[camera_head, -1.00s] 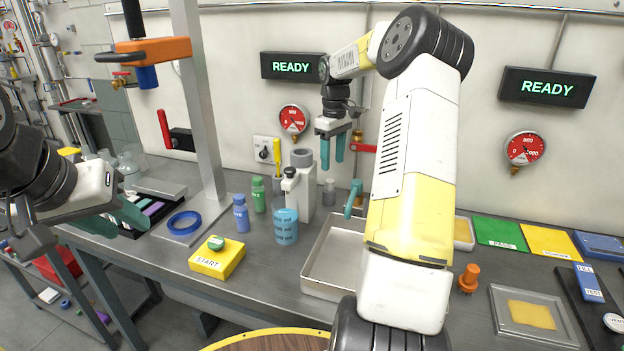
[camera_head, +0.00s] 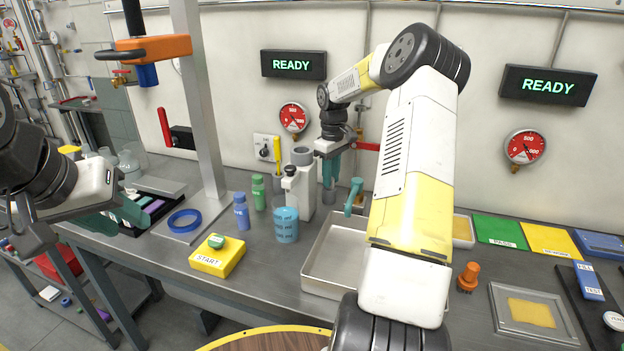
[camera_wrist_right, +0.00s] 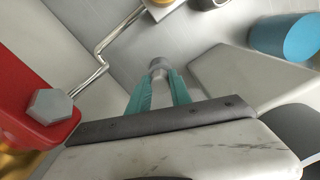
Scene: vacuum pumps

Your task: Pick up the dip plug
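My left gripper (camera_head: 115,222) is open and empty at the left, above the bench edge.
A grey pump body (camera_head: 301,190) and a blue beaker (camera_head: 285,226) stand left of the cylinder. The metal tray (camera_head: 318,278) lies in front. A red lever (camera_head: 367,146) is close to the right gripper.

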